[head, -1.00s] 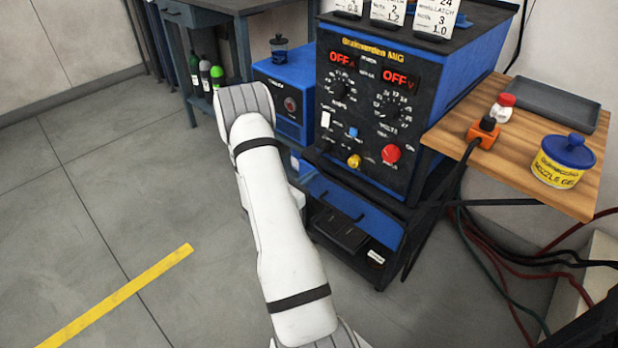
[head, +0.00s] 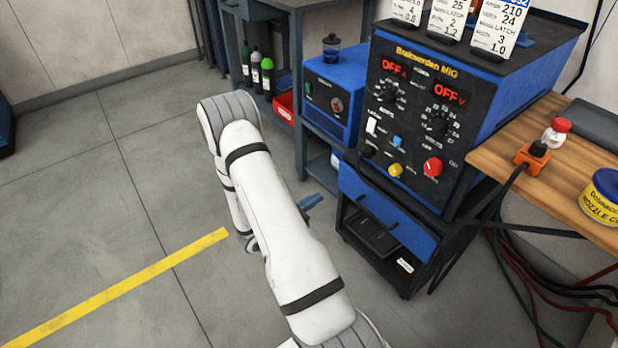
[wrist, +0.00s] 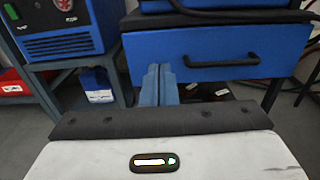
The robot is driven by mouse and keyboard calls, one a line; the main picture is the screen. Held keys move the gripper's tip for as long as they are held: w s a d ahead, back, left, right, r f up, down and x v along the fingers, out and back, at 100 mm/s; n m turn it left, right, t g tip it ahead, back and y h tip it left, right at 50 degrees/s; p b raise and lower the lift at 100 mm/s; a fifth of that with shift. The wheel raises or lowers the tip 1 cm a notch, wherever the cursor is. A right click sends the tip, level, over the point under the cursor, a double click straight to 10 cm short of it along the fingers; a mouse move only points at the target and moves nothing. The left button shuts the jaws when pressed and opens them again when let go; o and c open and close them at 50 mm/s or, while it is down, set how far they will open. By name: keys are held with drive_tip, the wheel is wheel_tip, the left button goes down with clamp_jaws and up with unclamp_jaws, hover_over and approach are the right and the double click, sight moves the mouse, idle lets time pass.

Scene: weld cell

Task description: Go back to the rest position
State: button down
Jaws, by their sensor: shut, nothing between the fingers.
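My gripper (wrist: 158,84) shows in the wrist view as two blue fingers pressed together, with nothing between them. They point toward the cart below the welder. In the head view my arm runs up from the bottom centre and folds down, and the blue fingertips (head: 310,201) stick out past its right side, left of the cart. The rest of the gripper is hidden behind the arm. The welding machine (head: 425,110) stands right of my arm, its two displays reading OFF. The blue drawer (wrist: 218,52) below it looks closed, its black handle apart from my fingers.
A blue box unit (head: 334,95) sits on the bench shelf behind my arm. A wooden side shelf (head: 500,150) holds an orange plug (head: 532,157), a red-capped bottle (head: 556,132) and a nozzle gel tub (head: 604,198). Cables hang below it. Open floor with yellow tape (head: 120,290) lies left.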

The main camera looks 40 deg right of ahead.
drive_tip(key=s+a+r+m+g+y+p, duration=0.25)
drive_tip(key=r+m+p, duration=0.2)
drive_tip(key=r, duration=0.45)
drive_tip(key=s+a+r+m+g+y+p, duration=0.25)
drive_tip(key=s+r+p, duration=0.2)
drive_tip(key=r, duration=0.55)
drive_tip(key=s+a+r+m+g+y+p, duration=0.15)
drive_tip(key=r+m+p, duration=0.3)
drive_tip(key=r, duration=0.45)
drive_tip(key=s+a+r+m+t+y+p, duration=0.3)
drive_tip(key=a+r+p, duration=0.4)
drive_tip(key=r, duration=0.5)
drive_tip(key=s+a+r+m+t+y+p, duration=0.4)
drive_tip(key=a+r+y+p, duration=0.4)
drive_tip(key=a+r, duration=0.3)
wheel_tip(320, 180, up, 2)
drive_tip(key=shift+a+r+t, duration=0.2)
drive_tip(key=shift+t, duration=0.55)
